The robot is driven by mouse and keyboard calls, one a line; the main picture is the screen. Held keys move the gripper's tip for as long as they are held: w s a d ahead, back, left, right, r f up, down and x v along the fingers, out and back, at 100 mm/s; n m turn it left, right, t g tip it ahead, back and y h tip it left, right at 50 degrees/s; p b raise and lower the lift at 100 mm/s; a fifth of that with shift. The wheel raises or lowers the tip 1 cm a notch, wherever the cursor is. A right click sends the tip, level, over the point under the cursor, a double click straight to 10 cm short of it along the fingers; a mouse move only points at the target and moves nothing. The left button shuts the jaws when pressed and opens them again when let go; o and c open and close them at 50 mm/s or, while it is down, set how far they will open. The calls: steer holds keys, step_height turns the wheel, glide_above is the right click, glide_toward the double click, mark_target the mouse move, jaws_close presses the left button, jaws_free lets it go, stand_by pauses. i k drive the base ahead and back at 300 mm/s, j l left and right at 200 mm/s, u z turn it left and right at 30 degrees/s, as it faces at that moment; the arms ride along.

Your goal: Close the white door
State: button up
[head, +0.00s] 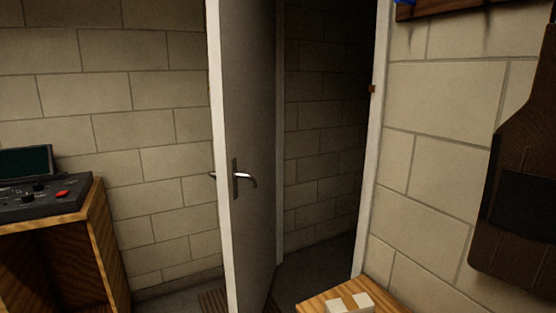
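The white door (250,120) stands open in the middle of the head view. Its bright free edge (222,150) faces me, and its broad face looks grey in shadow. A metal lever handle (244,180) sits near that edge, and part of a second lever shows on the other side. The dark doorway (320,130) lies to the right of the door, bounded by a white frame post (375,130) with a small brass-coloured plate. The door's bottom is cut off by the picture edge. My gripper is not in view.
A wooden cabinet (100,235) with a dark control console (45,195) stands at left. A wooden surface (318,299) with a pale block (350,303) is at the bottom, right of the door. A dark brown item (520,150) hangs at right. Floor shows beyond the doorway.

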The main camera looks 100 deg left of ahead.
mark_target(241, 34)
steer(key=u, duration=2.95)
steer(key=i+j, duration=0.9)
steer(key=j+u, duration=0.05)
steer(key=j, duration=0.05)
